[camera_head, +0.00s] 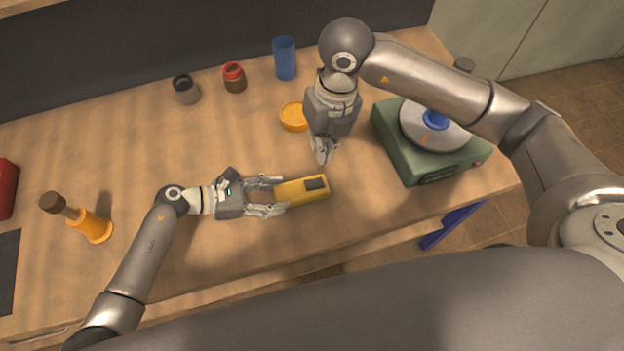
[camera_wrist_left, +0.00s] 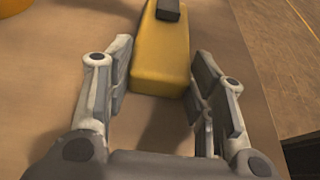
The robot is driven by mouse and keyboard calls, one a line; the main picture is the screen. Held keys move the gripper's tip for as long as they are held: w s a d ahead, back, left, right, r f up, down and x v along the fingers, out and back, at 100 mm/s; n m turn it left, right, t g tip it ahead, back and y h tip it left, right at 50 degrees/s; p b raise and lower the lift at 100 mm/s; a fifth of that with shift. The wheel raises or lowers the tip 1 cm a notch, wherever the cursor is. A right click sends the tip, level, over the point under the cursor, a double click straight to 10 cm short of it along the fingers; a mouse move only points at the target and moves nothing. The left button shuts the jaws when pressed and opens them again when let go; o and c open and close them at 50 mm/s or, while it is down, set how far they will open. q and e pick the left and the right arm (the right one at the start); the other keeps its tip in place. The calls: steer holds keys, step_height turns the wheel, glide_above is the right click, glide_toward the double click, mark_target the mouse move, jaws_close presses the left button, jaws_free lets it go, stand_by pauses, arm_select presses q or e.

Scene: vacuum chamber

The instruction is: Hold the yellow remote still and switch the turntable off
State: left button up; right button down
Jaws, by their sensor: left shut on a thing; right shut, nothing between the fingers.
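The yellow remote (camera_head: 298,192) lies on the wooden table, with a dark patch on its top toward the right end. My left gripper (camera_head: 279,196) has its fingers on both sides of the remote's left end and is shut on it. The left wrist view shows the remote (camera_wrist_left: 160,60) between the fingers (camera_wrist_left: 160,85). My right gripper (camera_head: 323,158) is shut and empty, pointing down just above and beyond the remote, apart from it. The turntable (camera_head: 400,152) is a green box with a grey disc and blue hub, right of my right gripper. Whether it turns cannot be told.
An orange dish (camera_head: 293,116), a blue cup (camera_head: 284,58), a red-lidded jar (camera_head: 234,77) and a dark grey jar (camera_head: 186,89) stand toward the back. An orange bottle-like object (camera_head: 93,227) stands at the left. The table between is clear.

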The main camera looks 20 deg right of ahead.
mark_target(311, 188)
steer(key=shift+r+m, duration=0.25)
steer(key=shift+m, duration=0.25)
steer(key=shift+f, duration=0.1)
steer(key=f, duration=0.4)
steer(key=a+f, duration=0.1)
steer(key=f, duration=0.8)
steer(key=shift+a+f, duration=0.4)
steer(key=shift+s+a+f, duration=0.1)
steer(key=shift+f, duration=0.1)
